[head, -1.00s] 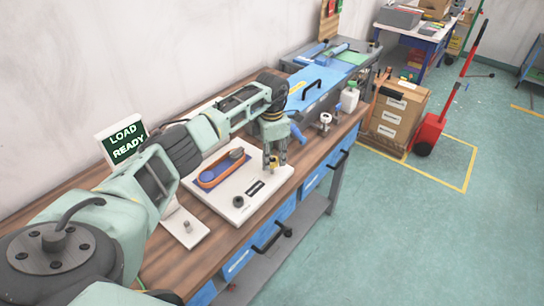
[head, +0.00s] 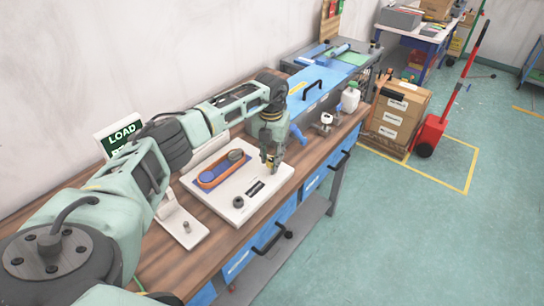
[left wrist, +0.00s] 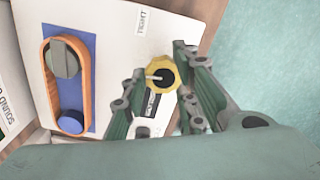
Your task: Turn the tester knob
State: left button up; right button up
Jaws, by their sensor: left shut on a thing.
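The tester is a white board (head: 222,212) lying on the wooden bench, also seen in the left wrist view (left wrist: 112,60). A yellow round knob (left wrist: 161,73) with a dark centre and a pale pointer sits on it near the right edge; in the head view only a bit of yellow shows at the fingertips. My left gripper (head: 272,166) reaches down over the board's far right corner. In the left wrist view its fingers (left wrist: 166,84) are closed at the yellow knob, which partly hides behind them. My right gripper is not in view.
The board also holds a blue plate with an orange-rimmed oval and grey knob (left wrist: 64,58), and a small dark round part (head: 238,202). A sign (head: 122,137) stands behind my arm. A white bottle (head: 350,97) and a blue machine (head: 318,82) are farther along.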

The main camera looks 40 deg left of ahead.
pick_arm(q)
jog(key=n, duration=0.5)
jog(key=shift+a+r+n+p, duration=0.25)
jog(key=shift+a+n+p, duration=0.05)
jog(key=shift+p, duration=0.05)
jog(key=shift+s+d+f+n+p, duration=0.1)
jog(key=shift+n+p, duration=0.3)
jog(key=shift+n, duration=1.7)
jog(key=shift+s+f, duration=0.1)
jog(key=o, duration=0.8)
jog(key=shift+o, duration=1.1)
jog(key=shift+s, duration=0.15)
